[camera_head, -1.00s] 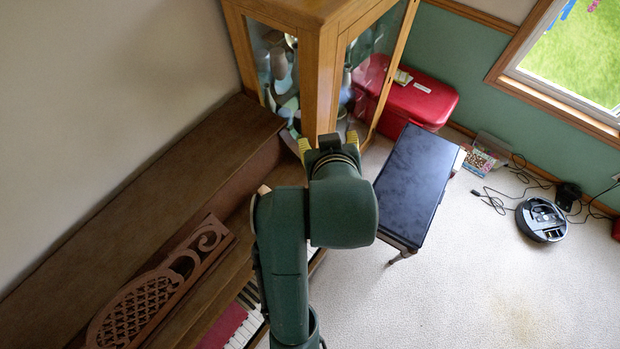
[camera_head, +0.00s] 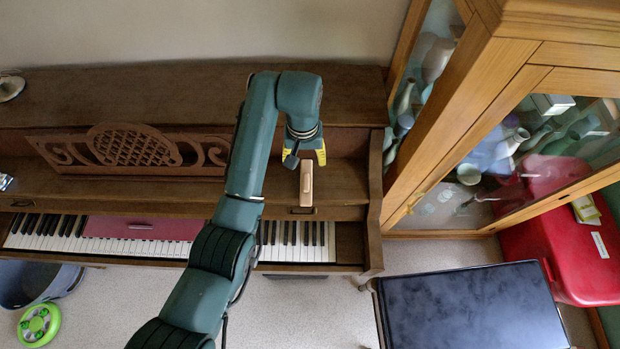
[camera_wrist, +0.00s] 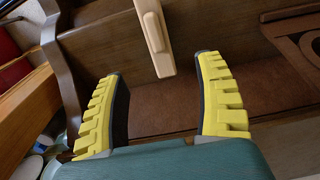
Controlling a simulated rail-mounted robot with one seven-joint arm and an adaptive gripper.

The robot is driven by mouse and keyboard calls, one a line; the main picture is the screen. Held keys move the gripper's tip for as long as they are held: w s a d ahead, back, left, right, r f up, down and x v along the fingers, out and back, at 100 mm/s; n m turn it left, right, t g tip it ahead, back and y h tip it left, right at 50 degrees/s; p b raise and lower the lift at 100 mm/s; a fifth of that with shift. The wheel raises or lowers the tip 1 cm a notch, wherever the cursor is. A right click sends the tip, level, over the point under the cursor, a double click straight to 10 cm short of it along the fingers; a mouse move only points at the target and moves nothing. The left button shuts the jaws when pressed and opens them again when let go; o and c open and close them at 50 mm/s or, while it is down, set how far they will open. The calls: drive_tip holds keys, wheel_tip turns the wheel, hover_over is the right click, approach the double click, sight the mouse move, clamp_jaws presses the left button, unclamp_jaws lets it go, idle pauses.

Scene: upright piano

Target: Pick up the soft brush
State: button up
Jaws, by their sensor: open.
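The soft brush, a pale wooden bar-shaped piece (camera_head: 306,188), lies on the piano's ledge above the keys, near the right end. My gripper (camera_head: 306,159) has yellow-padded fingers and is open and empty. In the head view the fingers are just behind the brush's far end. In the wrist view the brush is beyond the fingertips, roughly in line with the gap between them. Height above the ledge is hard to tell.
The upright piano (camera_head: 90,185) has a carved music stand (camera_head: 130,150) behind the ledge. A wooden glass cabinet (camera_head: 440,130) stands close on the right. A black-topped bench (camera_head: 470,310) and red chest (camera_head: 560,240) are at lower right. The ledge around the brush looks clear.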

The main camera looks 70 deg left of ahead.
sight(306, 178)
drive_tip(key=f, duration=1.3)
drive_tip(key=shift+w+d, duration=0.15)
drive_tip(key=shift+d, duration=0.05)
drive_tip(key=shift+c, duration=0.3)
clamp_jaws()
drive_tip(key=shift+r, duration=0.1)
wheel_tip(306, 178, up, 10)
drive_tip(key=shift+f, duration=0.1)
drive_tip(key=c, duration=0.7)
unclamp_jaws()
clamp_jaws()
